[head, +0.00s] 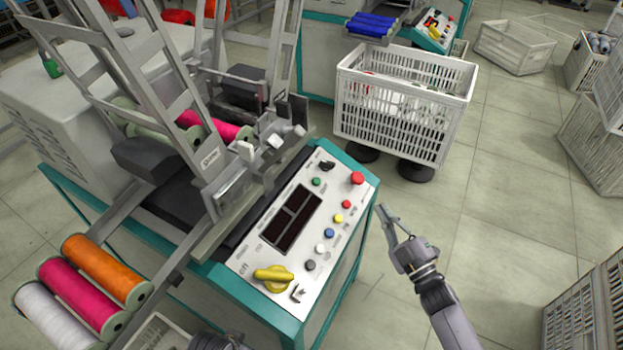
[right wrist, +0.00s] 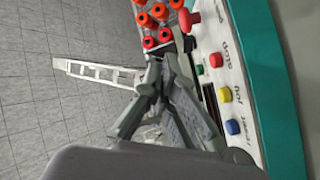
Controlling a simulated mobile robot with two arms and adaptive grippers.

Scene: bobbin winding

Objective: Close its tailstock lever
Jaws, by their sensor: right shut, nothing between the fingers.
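The winding machine has a grey spindle and tailstock assembly (head: 225,170) above its control panel. Small levers with pale ends (head: 246,150) stand at its right end; I cannot tell for certain which is the tailstock lever, or its position. A pink bobbin (head: 215,127) and a pale green one sit behind the frame. My right gripper (head: 386,214) is shut and empty, right of the panel and apart from the levers. In the right wrist view its fingers (right wrist: 160,75) are together beside the panel. My left gripper is not visible.
The control panel (head: 262,262) has a yellow knob, several buttons and a red mushroom button (head: 357,178). Orange, pink and white spools (head: 75,295) lie at the front left. A white crate (head: 400,105) stands behind my right gripper.

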